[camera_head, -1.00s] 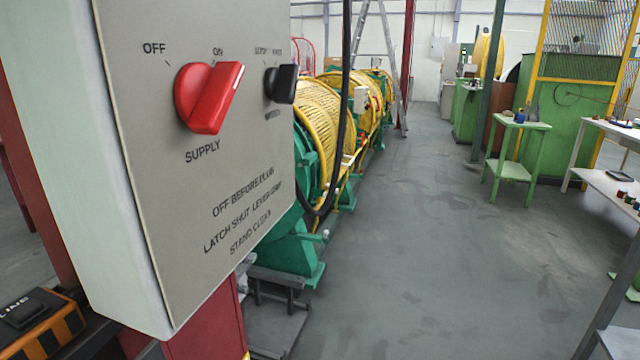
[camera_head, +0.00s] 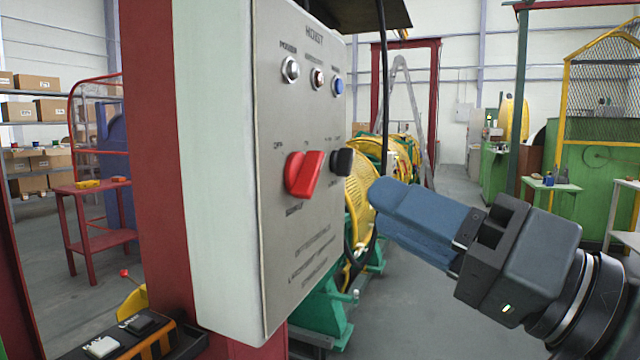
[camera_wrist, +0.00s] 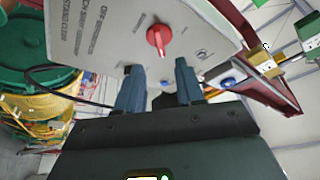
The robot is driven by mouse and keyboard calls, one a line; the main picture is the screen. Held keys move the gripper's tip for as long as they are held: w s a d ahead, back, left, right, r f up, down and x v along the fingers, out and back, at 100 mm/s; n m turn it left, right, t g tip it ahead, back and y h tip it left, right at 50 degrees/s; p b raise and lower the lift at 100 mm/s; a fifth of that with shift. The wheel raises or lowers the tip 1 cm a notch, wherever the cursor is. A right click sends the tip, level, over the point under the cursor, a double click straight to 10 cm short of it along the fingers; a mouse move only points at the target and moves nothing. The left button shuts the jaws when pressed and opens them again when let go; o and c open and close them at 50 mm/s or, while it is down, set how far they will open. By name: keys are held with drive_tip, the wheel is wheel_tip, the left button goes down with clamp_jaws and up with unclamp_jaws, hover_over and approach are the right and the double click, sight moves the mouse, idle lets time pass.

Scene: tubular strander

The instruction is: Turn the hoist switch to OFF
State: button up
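The grey hoist panel (camera_head: 300,250) faces right in the head view, with the red switch (camera_head: 303,172) low in its middle. The switch's handle tilts up to the right, towards the ON mark, away from the OFF mark at its upper left. My gripper (camera_head: 382,194) has blue fingers and is right of the panel, apart from the switch. In the wrist view the panel is upside down, and the red switch (camera_wrist: 158,40) lies beyond the gap between my fingertips (camera_wrist: 156,68). The fingers are apart with nothing held between them.
A black knob (camera_head: 341,161) sits right of the red switch, with several indicator buttons above. A black cable (camera_head: 384,90) hangs beside the panel. Yellow and green machinery (camera_head: 362,190) stands behind. A red table (camera_head: 95,215) is at left. Open floor lies behind my gripper.

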sight(318, 175)
drive_tip(key=p+x, duration=0.1)
drive_tip(key=x, duration=0.6)
drive_tip(key=shift+w+a+r+p, duration=0.1)
drive_tip(key=shift+w+a+p, duration=0.15)
drive_tip(key=shift+p, duration=0.1)
clamp_jaws()
